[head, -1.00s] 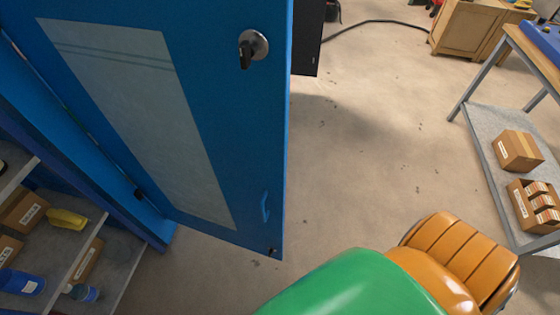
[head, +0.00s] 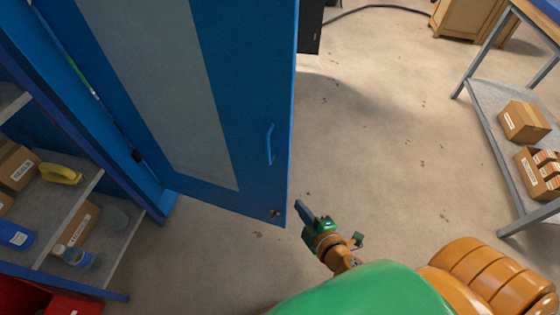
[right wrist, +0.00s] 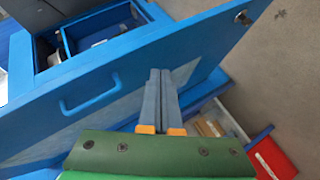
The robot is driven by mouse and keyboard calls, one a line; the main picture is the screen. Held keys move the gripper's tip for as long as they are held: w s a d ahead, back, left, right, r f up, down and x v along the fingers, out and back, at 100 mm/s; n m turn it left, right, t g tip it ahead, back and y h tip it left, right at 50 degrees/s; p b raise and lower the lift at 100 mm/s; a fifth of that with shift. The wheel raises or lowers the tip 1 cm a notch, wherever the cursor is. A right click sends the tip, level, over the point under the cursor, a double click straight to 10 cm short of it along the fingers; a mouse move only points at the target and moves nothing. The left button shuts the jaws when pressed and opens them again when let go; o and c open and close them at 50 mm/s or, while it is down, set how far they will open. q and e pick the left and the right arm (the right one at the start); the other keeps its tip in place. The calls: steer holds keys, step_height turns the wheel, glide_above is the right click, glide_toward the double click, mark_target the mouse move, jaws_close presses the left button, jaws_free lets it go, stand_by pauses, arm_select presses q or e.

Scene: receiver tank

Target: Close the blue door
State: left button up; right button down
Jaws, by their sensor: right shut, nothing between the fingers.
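The blue door (head: 245,100) stands open, hinged to the blue cabinet (head: 85,135) on the left in the head view. It has a grey panel and a blue bar handle (head: 269,143) near its lower free edge. My right gripper (head: 302,208) is shut and empty, just right of the door's lower free corner. In the right wrist view the door (right wrist: 125,85) crosses behind the shut fingers (right wrist: 160,75), with the handle (right wrist: 90,97) to their left. Whether the fingers touch the door I cannot tell. My left gripper is not in view.
The cabinet shelves hold boxes (head: 18,167), a yellow item (head: 60,174) and blue containers; a red bin (head: 50,298) is below. A grey shelf table (head: 490,105) with cardboard boxes (head: 524,122) stands at right. The floor between is clear.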

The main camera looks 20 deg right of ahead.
mark_target(272, 138)
step_height(272, 138, up, 12)
steer(key=w+n+t+b, duration=0.2)
steer(key=n+t+b, duration=0.1)
steer(key=n+t, duration=0.2)
steer(key=shift+y, duration=0.4)
steer(key=w+p, duration=0.1)
steer(key=w, duration=0.2)
steer(key=w+a+p, duration=0.1)
steer(key=w, duration=0.1)
steer(key=w+p, duration=0.1)
steer(key=w, duration=0.2)
steer(key=shift+w+a, duration=0.15)
steer(key=shift+w, duration=0.2)
steer(key=shift+w+f, duration=0.1)
steer(key=shift+w, duration=0.45)
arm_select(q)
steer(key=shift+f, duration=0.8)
